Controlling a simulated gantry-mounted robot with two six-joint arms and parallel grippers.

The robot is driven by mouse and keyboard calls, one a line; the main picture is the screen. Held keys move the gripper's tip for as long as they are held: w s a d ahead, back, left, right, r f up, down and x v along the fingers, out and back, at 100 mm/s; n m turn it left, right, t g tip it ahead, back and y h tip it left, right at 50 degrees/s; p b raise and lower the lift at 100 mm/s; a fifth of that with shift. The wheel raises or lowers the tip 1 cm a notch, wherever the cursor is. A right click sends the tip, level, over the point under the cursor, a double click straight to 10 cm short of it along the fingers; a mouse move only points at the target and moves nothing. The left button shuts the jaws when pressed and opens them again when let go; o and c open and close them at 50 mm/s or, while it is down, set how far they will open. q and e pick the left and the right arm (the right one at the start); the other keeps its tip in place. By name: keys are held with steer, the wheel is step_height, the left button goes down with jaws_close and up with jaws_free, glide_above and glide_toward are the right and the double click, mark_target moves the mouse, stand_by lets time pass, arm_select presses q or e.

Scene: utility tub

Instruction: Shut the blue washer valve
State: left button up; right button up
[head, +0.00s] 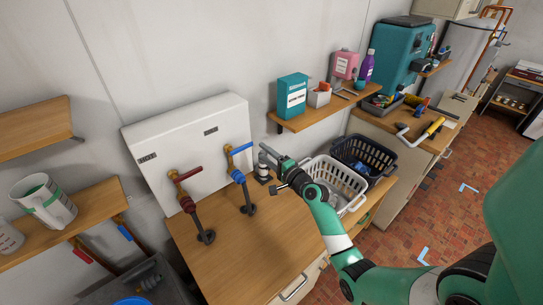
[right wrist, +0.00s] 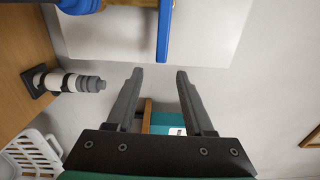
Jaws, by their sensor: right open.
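The blue valve (head: 239,177) stands on a pipe on the wooden counter, in front of a white wall panel. Its blue lever (head: 240,149) points out to the right, towards my right gripper. My right gripper (head: 264,153) is open and empty, just right of the lever's end and apart from it. In the right wrist view the blue lever (right wrist: 164,32) hangs ahead of my open fingers (right wrist: 160,72), its end roughly in line with the gap between them. A red valve (head: 183,187) stands to the left. My left gripper is not in view.
A small dark and white fitting (head: 263,173) stands on the counter (head: 245,250) close under my right gripper. A white basket (head: 335,180) and a dark basket (head: 364,155) are to the right. A shelf with a teal box (head: 292,96) is above. The front counter is clear.

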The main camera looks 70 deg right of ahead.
steer(key=v, duration=0.4)
steer(key=shift+s, duration=0.1)
stand_by(0.3)
